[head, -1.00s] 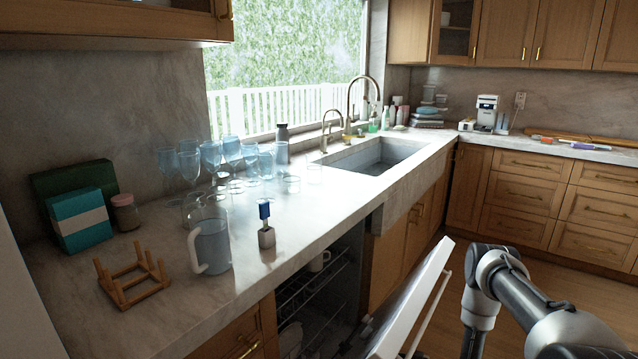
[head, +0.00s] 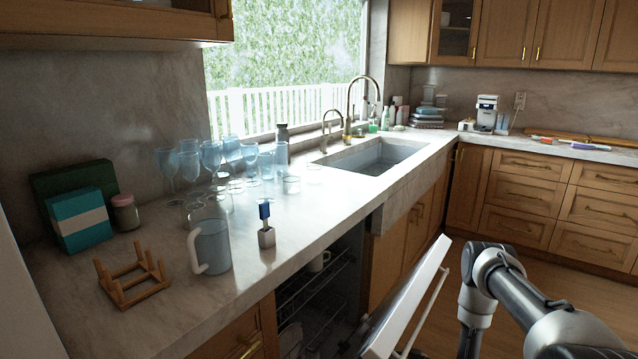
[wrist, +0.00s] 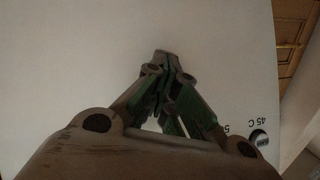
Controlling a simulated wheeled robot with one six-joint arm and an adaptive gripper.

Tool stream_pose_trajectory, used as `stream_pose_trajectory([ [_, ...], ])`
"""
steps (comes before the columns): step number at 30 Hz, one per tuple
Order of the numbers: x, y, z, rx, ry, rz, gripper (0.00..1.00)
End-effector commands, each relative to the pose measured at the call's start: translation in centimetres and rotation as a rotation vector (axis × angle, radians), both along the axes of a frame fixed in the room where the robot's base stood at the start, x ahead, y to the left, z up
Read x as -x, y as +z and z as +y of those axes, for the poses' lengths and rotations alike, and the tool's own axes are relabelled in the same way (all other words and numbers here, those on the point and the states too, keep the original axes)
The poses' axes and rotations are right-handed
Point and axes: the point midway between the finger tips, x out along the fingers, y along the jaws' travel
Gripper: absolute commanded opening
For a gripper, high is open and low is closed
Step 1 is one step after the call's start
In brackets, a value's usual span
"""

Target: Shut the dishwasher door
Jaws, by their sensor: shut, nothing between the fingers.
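The dishwasher door (head: 408,298) is white, with a bar handle (head: 428,306) along its outer side. In the head view it stands partly open, tilted out from the counter front. Behind it the dark dishwasher interior (head: 318,288) shows racks with a few dishes. My arm reaches down on the outer side of the door; my gripper is hidden in the head view. In the wrist view my gripper (wrist: 163,60) is shut and empty, its tips at or very near a pale flat panel (wrist: 70,60), apparently the door's outer face, with "45 C" printed by a small knob. I cannot tell whether they touch.
The counter (head: 330,213) above holds a pitcher (head: 211,246), a wooden rack (head: 132,281), several glasses (head: 211,158) and a brush in a holder (head: 266,236). Wooden drawers (head: 560,200) stand at the back right. The floor between is clear.

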Motion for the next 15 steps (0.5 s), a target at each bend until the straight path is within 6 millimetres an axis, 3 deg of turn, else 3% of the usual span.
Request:
stream_pose_trajectory([
  [15,-0.47,0.42,0.59,0.0,0.001,-0.002,0.0],
])
